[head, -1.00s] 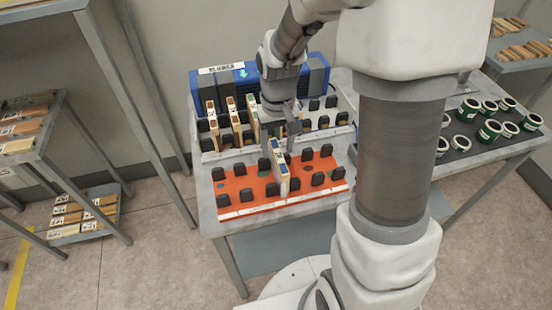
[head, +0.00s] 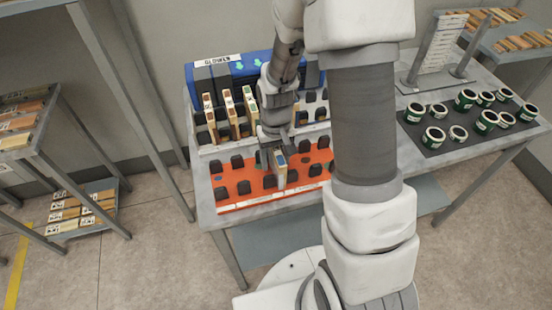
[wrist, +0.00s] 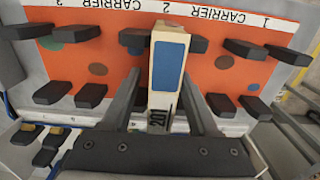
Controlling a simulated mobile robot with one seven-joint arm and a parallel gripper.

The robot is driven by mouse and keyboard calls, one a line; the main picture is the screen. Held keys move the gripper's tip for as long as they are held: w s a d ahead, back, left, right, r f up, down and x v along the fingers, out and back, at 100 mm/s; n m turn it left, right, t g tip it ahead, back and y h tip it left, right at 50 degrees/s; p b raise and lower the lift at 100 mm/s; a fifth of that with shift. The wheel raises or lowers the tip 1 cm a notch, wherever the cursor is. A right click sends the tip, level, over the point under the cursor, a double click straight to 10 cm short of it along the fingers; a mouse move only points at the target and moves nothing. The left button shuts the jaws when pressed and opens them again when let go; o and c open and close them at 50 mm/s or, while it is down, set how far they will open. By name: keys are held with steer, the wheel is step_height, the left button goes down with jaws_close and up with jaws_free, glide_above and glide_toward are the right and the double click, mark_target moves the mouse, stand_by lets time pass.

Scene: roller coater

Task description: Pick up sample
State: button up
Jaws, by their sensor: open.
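The sample, a thin cream block (head: 281,170) with a blue patch and the number 201, stands upright among black holders on the orange rack (head: 232,198). In the wrist view the sample (wrist: 166,75) rises toward the camera, in the middle of the picture. My gripper (head: 273,152) is low over the rack at the sample. In the wrist view the two fingers of my gripper (wrist: 162,88) stand on either side of the sample, open. The sample's lower end is hidden.
Several other blocks (head: 231,115) stand in a white rack behind. A blue unit (head: 255,68) backs the table. Green-and-white cans (head: 465,99) stand on a dark mat at right. Shelves with panels (head: 82,207) are at left.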

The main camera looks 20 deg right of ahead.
jaws_close()
steer(key=shift+r, duration=0.1)
stand_by(0.3)
step_height(320, 180, up, 10)
steer(key=shift+f, duration=0.1)
stand_by(0.4)
step_height(320, 180, up, 4)
steer(key=p, duration=0.3)
steer(key=shift+f, duration=0.25)
